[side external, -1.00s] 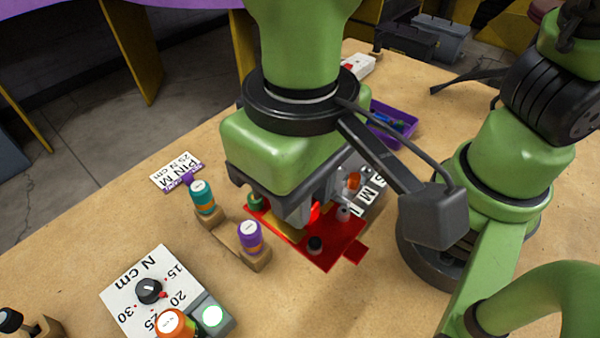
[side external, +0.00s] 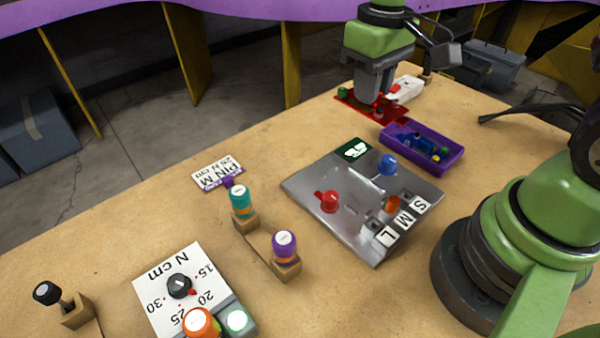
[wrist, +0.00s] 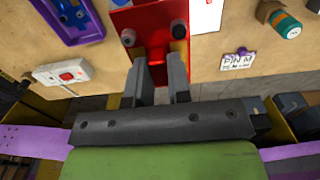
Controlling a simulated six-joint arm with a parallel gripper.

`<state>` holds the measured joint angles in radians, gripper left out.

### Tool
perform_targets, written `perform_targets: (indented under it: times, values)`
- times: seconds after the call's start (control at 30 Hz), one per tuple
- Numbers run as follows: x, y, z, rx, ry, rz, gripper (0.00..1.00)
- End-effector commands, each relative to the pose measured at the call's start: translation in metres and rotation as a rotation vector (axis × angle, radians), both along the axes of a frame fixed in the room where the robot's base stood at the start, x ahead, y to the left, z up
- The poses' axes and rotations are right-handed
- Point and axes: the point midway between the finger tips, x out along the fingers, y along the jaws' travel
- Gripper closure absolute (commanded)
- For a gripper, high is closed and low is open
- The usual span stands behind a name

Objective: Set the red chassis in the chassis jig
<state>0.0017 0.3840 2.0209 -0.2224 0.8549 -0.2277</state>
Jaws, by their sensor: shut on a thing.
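The red chassis (side external: 353,103) is a flat red plate with small coloured studs, at the far edge of the table. My gripper (side external: 376,99) is shut on it from above. In the wrist view the chassis (wrist: 150,18) extends away from the two fingertips, and a red part of it sits between them. Whether it touches the table cannot be told. A grey metal plate (side external: 315,184), which looks like the chassis jig, lies mid-table, apart from the chassis. It has a red knob, a blue knob, an orange piece and S, M, L labels. Its top shows no chassis.
A purple tray (side external: 450,160) with small parts stands between the chassis and the grey plate's right side. A white box with a red switch (side external: 408,88) is right beside the chassis. Purple (side external: 285,246) and teal (side external: 239,199) capped tools stand in holders left of the plate.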

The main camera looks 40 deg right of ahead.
Motion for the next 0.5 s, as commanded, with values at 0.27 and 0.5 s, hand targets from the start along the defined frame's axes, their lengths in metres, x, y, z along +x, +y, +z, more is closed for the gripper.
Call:
perform_targets:
  times: [0.27, 0.5]
  values:
    - [-0.006, 0.044, -0.012, -0.002, 0.004, 0.239, 1.0]
    - [-0.044, 0.132, -0.038, -0.005, 0.005, 0.788, 1.0]
